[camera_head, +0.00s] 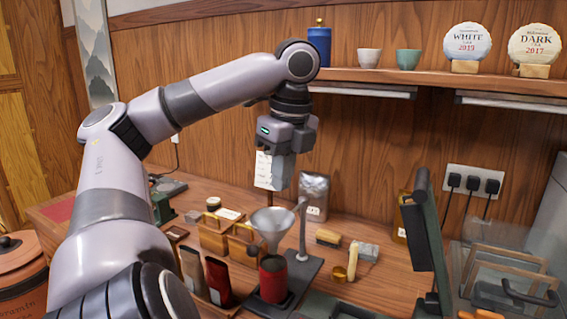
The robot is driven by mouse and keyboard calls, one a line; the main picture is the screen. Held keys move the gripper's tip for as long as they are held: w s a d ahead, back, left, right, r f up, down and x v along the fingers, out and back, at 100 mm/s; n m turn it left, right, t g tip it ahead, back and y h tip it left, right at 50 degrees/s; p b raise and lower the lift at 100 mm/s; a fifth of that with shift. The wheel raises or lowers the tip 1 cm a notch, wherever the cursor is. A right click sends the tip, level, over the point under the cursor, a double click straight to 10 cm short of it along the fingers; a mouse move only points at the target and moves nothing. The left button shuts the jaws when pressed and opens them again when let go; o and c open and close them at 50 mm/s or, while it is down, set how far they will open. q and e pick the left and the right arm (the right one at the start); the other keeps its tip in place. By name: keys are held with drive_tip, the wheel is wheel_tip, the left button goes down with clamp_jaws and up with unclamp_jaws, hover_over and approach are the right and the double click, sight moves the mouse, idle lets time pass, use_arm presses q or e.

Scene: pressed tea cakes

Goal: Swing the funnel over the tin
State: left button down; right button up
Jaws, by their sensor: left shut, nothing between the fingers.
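The grey funnel (273,224) sits on a swing arm of a metal stand (302,232). In the head view its spout lines up above the red tin (272,281), which stands upright on a dark base plate. A small gap or contact between spout and tin cannot be made out. My left gripper (282,184) points down above and behind the funnel in the picture, shut and empty, apart from the funnel as far as I can see. My right gripper is not in view.
A silver pouch (314,196) stands behind the stand. A brush (328,238) and a grey block (366,252) lie right. A dark green upright panel (424,240) rises further right.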

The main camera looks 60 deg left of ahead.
use_arm(q)
drive_tip(key=shift+d+r, duration=0.2)
drive_tip(key=shift+r, duration=0.95)
